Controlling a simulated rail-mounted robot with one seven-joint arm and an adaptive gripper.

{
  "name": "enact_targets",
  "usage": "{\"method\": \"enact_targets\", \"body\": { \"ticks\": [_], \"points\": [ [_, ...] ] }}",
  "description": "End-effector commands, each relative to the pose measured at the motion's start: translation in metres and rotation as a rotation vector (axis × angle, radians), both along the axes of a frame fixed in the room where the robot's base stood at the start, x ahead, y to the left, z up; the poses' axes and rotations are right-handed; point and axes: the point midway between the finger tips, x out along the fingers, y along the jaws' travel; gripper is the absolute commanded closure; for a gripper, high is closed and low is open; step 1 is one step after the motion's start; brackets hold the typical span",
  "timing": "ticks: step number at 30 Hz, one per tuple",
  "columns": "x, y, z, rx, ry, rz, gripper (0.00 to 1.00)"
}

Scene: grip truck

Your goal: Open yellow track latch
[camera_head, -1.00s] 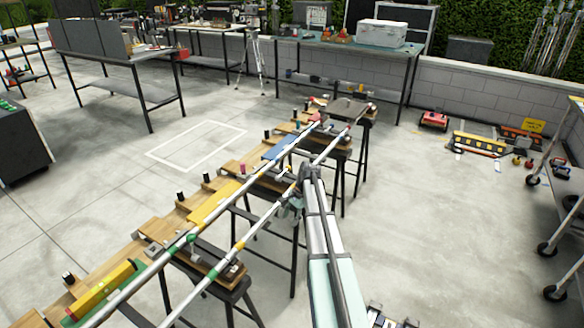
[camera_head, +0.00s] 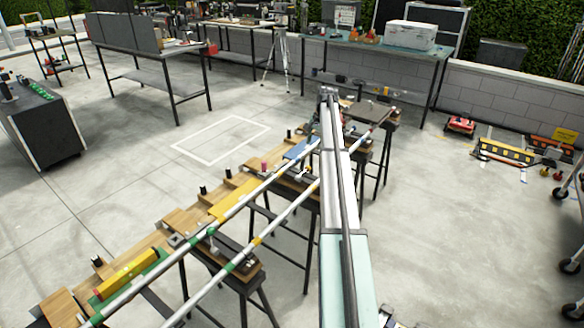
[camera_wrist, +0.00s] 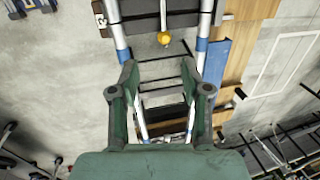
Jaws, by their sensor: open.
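The track is two pale parallel rails (camera_head: 232,213) over wooden boards and black trestles, running from lower left to upper right in the head view. It carries green, yellow and blue bands. In the wrist view, a small round yellow knob (camera_wrist: 164,38) sits between the rails, beside a dark crosspiece; I cannot tell whether it is the latch. My gripper (camera_wrist: 159,72) is open and empty, its fingers apart between the rails and below the knob in the picture. In the head view my arm's end (camera_head: 328,96) is above the far part of the track; the fingers are hidden.
A blue plate (camera_head: 300,149), a yellow plate (camera_head: 235,200) and a yellow block (camera_head: 126,274) lie along the track. Black upright pegs stand along its far side. The floor to the right is mostly clear, with yellow-and-black gear (camera_head: 505,151) farther back.

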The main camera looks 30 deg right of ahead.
Motion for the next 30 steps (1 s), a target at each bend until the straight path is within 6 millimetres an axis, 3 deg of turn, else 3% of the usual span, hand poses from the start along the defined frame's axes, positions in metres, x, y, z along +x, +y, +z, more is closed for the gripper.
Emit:
{"method": "enact_targets", "body": {
  "ticks": [3, 8, 30],
  "points": [
    [0.005, -0.012, 0.01, -0.018, 0.0, 0.013, 0.53],
    [0.006, -0.01, -0.005, -0.018, 0.002, 0.015, 0.53],
    [0.032, -0.001, -0.135, -0.017, 0.0, 0.014, 0.53]
  ]
}}
